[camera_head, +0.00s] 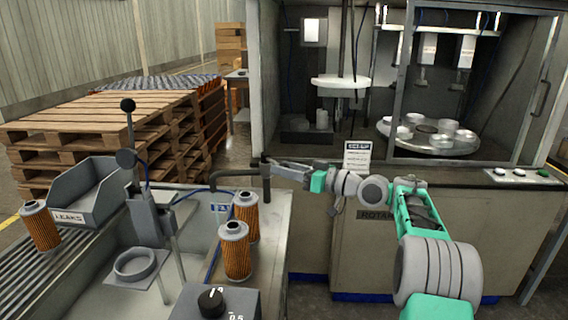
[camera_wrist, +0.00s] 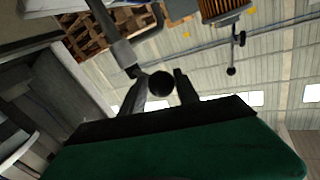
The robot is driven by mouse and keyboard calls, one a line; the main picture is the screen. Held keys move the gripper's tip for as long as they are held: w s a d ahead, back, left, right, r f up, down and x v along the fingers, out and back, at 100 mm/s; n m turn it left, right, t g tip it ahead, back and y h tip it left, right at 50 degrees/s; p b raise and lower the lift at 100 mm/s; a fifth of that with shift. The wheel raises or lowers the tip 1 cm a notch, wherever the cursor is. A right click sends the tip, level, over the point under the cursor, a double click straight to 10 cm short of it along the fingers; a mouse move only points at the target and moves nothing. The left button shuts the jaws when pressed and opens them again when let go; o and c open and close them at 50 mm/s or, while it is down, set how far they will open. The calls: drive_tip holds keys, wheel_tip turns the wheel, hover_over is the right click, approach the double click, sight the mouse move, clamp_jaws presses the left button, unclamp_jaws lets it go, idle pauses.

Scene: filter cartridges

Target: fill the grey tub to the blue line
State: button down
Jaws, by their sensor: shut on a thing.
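My gripper (camera_head: 272,165) is at the dark bent pipe (camera_head: 238,177) over the right side of a pale grey tub (camera_head: 110,298). In the wrist view, my gripper's fingers (camera_wrist: 160,92) are on either side of a round black knob (camera_wrist: 160,83), shut on it; a grey pipe (camera_wrist: 112,42) is close beside it. A blue line (camera_head: 212,262) shows near the tub's right inner side. The tub is partly hidden by a stand and filters, and I cannot make out a water level.
Orange filter cartridges (camera_head: 235,252) stand at the tub's right; another (camera_head: 40,227) stands at left by a grey bin marked LEAKS (camera_head: 100,200). A lever stand (camera_head: 145,215) rises from the tub. A control box (camera_head: 215,303) is in front. A machine cabinet (camera_head: 355,245) stands behind my arm.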

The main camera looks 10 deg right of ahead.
drive_tip(key=shift+r+n+g+y+p, duration=0.15)
drive_tip(key=shift+n+g+y+p, duration=0.15)
drive_tip(key=shift+n+g+p, duration=0.15)
drive_tip(key=c, duration=1.2)
unclamp_jaws()
drive_tip(key=shift+a, duration=0.15)
drive_tip(key=shift+c, duration=0.2)
drive_tip(key=shift+o, duration=0.7)
drive_tip(key=shift+w+a, duration=0.1)
drive_tip(key=shift+a, duration=0.1)
drive_tip(key=shift+o, duration=1.2)
drive_tip(key=shift+d, duration=0.45)
